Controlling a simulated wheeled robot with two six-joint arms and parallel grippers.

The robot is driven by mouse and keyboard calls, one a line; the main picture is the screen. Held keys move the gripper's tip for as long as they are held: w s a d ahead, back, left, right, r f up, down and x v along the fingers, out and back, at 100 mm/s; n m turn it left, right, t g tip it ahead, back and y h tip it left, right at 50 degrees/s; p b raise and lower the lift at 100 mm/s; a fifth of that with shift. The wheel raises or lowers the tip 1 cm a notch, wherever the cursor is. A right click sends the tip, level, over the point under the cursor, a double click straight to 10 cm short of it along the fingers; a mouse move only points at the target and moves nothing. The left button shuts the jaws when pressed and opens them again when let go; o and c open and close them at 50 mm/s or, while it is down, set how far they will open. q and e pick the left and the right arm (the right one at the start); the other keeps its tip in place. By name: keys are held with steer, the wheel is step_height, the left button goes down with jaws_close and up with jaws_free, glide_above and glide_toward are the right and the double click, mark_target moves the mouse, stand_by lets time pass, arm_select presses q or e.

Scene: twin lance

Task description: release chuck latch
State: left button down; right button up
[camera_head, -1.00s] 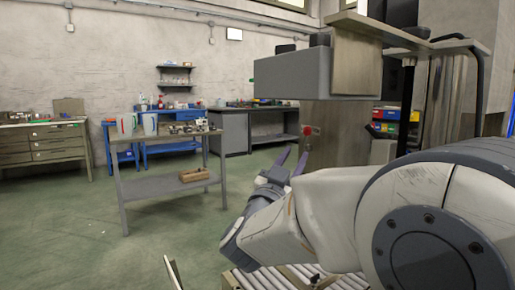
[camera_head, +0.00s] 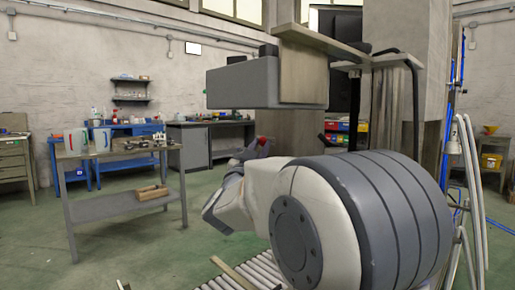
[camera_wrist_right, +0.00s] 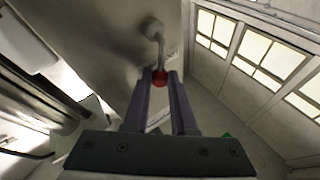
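A red knob (camera_wrist_right: 160,78) on a bent grey rod (camera_wrist_right: 157,45) stands out from a pale grey surface in the right wrist view; whether this is the chuck latch is not clear. My right gripper (camera_wrist_right: 160,74) has its two fingers apart, with the knob at their tips, between or just beyond them; contact cannot be told. In the head view my right gripper (camera_head: 257,149) is small and partly hidden by my own arm, and the red knob (camera_head: 263,142) shows at its tips, in front of a grey-brown cabinet or column (camera_head: 290,130). My left gripper is out of view.
A large grey box-shaped housing (camera_head: 265,84) overhangs above the gripper. A roller conveyor (camera_head: 245,273) lies low in front. Pale hoses or pipes (camera_head: 470,180) stand at right. Green floor lies open between.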

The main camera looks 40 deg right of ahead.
steer(key=shift+f+b, duration=0.2)
steer(key=shift+b, duration=0.2)
jaws_close()
steer(key=m+h+b, duration=0.1)
steer(key=m+b, duration=0.1)
steer(key=m+g+h+b, duration=0.1)
steer(key=b, duration=0.1)
steer(key=s+f+m+g+h+b, duration=0.1)
steer(key=m+b, duration=0.1)
steer(key=shift+s+m, duration=0.1)
steer(key=shift+m, duration=0.2)
steer(key=shift+r, duration=0.1)
steer(key=o, duration=0.6)
jaws_free()
steer(key=shift+c, duration=0.2)
